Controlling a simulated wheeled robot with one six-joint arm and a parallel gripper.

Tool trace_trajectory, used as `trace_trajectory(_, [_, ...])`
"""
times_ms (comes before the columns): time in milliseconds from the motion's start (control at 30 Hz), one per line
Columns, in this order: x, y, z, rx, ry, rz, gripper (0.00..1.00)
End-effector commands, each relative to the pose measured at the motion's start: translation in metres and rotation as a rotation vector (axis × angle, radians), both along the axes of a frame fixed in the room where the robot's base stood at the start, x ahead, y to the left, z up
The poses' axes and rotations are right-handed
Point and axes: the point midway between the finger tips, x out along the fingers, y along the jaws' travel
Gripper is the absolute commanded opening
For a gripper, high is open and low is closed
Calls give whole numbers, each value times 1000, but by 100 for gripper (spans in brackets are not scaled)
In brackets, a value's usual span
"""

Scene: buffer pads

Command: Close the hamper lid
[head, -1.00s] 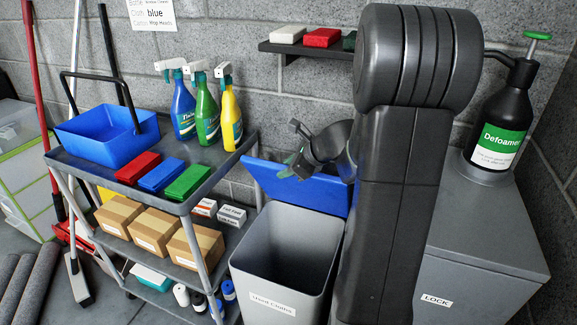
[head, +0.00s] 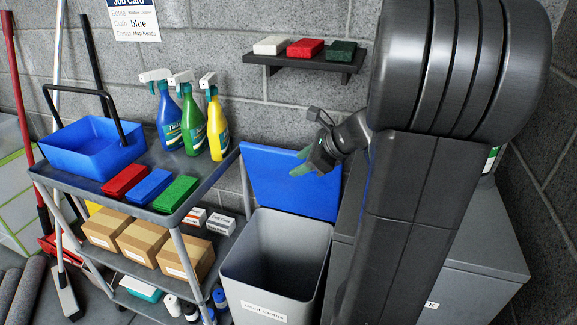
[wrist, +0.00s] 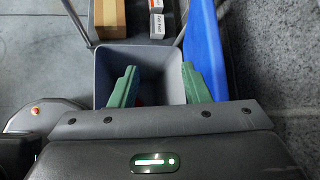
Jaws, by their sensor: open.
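The hamper (head: 235,272) is a grey open-topped bin with a "Used Cloths" label, right of the trolley. Its blue lid (head: 262,178) stands raised at the back, near the wall. The hamper (wrist: 103,75) also shows in the wrist view, with the lid (wrist: 208,45) edge-on along its right side. My gripper (head: 303,167) is above the hamper's opening, in front of the lid's upper right part in the head view. In the wrist view its two green fingers (wrist: 160,85) are spread over the opening with nothing between them. Contact with the lid cannot be told.
A trolley (head: 120,197) with a blue bucket (head: 92,150), spray bottles, cloths and boxes stands left of the hamper. A grey cabinet (head: 470,290) stands to the right, partly behind my arm. A small wall shelf (head: 300,62) holding three coloured blocks is above the lid.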

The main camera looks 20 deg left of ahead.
Motion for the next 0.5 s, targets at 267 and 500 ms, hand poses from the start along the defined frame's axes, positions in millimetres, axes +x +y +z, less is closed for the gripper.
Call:
trace_trajectory(267, [-3, -16, 15, 0, 1, -1, 43])
trace_trajectory(500, [-3, -16, 15, 0, 1, 0, 43])
